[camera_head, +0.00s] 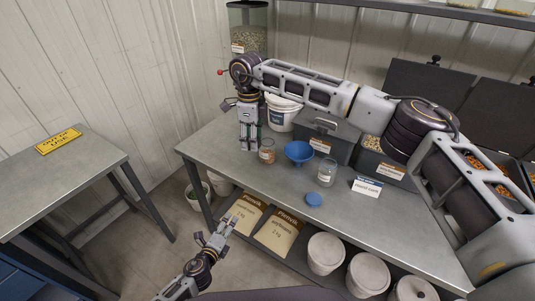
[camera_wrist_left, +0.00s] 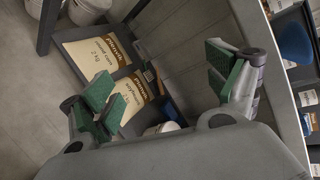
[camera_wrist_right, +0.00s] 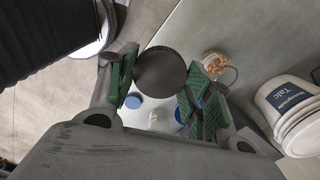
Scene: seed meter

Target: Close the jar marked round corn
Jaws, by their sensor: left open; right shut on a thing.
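A jar with orange-brown contents (camera_head: 267,151) stands on the table's left part, also in the right wrist view (camera_wrist_right: 213,66). A clear jar (camera_head: 327,173) stands further right; its label is too small to read. A blue lid (camera_head: 314,199) lies flat in front of it. A card (camera_head: 367,187) beside it appears to read round corn. My right gripper (camera_head: 249,146), over the table's left part, is shut on a dark grey round thing (camera_wrist_right: 160,72), whose kind I cannot tell. My left gripper (camera_head: 215,233) is open and empty, low in front of the table (camera_wrist_left: 165,90).
A blue funnel (camera_head: 299,150) stands between the jars. A white pail (camera_head: 281,118) and grey bins (camera_head: 318,140) line the back. Paper sacks (camera_head: 278,231) and lidded buckets (camera_head: 325,252) sit below. My right arm spans above the table.

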